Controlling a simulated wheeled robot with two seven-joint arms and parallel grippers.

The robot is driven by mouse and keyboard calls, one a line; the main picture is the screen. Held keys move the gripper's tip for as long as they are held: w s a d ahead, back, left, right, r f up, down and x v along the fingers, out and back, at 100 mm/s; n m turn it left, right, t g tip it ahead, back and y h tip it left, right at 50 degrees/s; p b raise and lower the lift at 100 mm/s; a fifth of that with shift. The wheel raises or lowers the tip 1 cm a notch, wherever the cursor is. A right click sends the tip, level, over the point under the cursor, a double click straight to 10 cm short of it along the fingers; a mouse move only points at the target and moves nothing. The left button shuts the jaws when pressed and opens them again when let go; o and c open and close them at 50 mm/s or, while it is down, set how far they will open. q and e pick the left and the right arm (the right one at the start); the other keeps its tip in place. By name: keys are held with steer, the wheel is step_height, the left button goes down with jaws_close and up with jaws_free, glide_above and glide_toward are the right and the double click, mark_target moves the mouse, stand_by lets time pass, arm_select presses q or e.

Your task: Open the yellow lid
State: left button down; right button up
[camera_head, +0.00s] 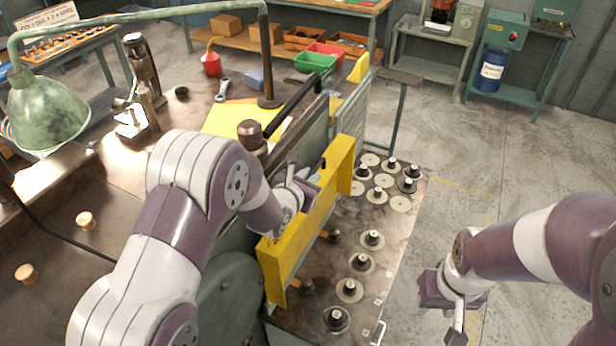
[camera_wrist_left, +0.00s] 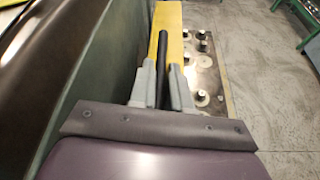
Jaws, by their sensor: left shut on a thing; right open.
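The yellow lid (camera_head: 302,240) is a long yellow panel along the side of the machine in the head view, standing above a plate of round posts. My left gripper (camera_head: 300,192) is at the lid's upper edge, and the arm partly hides that area. In the left wrist view the fingers (camera_wrist_left: 163,88) are shut on a black bar-like handle (camera_wrist_left: 163,58) that runs along the yellow lid (camera_wrist_left: 168,18). My right gripper (camera_head: 456,318) is open and empty, off to the right above the floor, apart from the machine.
The plate (camera_head: 388,228) beside the lid carries several black posts. A green lamp (camera_head: 48,108) and a bench with tools are at the left. Red and green bins (camera_head: 315,63) stand at the back. The floor (camera_head: 470,160) to the right is clear.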

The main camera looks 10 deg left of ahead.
arm_select(q)
steer(key=shift+s+f, duration=0.25)
steer(key=shift+f, duration=0.35)
steer(key=c, duration=1.4)
jaws_free()
steer(key=shift+c, duration=0.2)
steer(key=shift+w+a+r, duration=0.15)
steer(key=shift+w, duration=0.1)
steer(key=shift+r, duration=0.1)
steer(key=shift+s+r, duration=0.15)
steer(key=shift+s, duration=0.25)
steer(key=v, duration=1.1)
steer(key=shift+s+a, duration=0.1)
steer(key=shift+a, duration=0.05)
